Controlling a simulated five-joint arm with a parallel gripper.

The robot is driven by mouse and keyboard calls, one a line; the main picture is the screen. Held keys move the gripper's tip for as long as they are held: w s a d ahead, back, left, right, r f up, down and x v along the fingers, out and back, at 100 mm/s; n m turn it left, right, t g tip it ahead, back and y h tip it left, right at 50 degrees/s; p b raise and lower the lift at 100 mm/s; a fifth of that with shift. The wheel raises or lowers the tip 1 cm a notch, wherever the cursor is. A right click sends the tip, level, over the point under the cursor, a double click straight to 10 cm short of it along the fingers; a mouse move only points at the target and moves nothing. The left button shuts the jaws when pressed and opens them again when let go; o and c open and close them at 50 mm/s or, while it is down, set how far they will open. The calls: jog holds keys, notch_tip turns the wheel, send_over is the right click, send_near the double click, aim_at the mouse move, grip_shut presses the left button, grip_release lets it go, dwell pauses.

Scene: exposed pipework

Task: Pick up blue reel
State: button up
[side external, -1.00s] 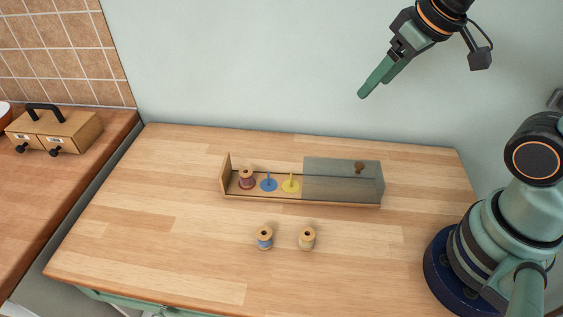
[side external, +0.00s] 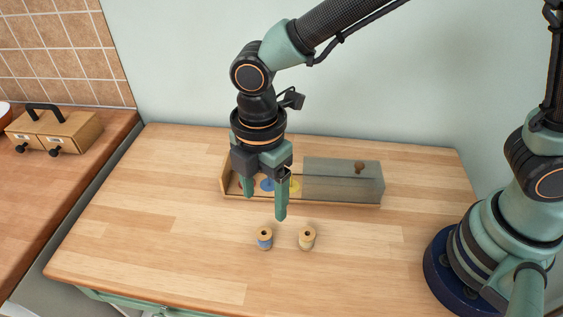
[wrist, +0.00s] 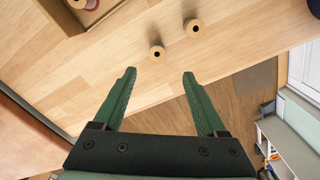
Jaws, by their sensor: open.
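The blue reel (side external: 265,243) stands upright on the wooden table, in front of the long wooden holder (side external: 228,190). In the wrist view, the blue reel (wrist: 156,53) shows its pale top and dark centre hole, just beyond the fingertips. My gripper (side external: 265,208) is open and empty, pointing down above the table, a little behind and above the blue reel. In the wrist view, my gripper (wrist: 159,73) has its two green fingers spread apart with nothing between them.
A cream reel (side external: 307,239) stands close to the right of the blue one. The holder has a blue peg base, a yellow peg base (side external: 294,186) and a grey translucent cover (side external: 342,181) with a knob. A red reel (wrist: 80,3) sits in it. The table's left side is clear.

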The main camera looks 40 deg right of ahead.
send_over(264, 233)
jog(key=s, duration=0.1)
notch_tip(264, 233, down, 6)
jog(key=shift+f, duration=0.1)
jog(key=shift+w+a+f, duration=0.1)
jog(key=shift+f, duration=1.3)
jog(key=shift+w+a+f, duration=0.1)
jog(key=shift+f, duration=1.3)
grip_shut()
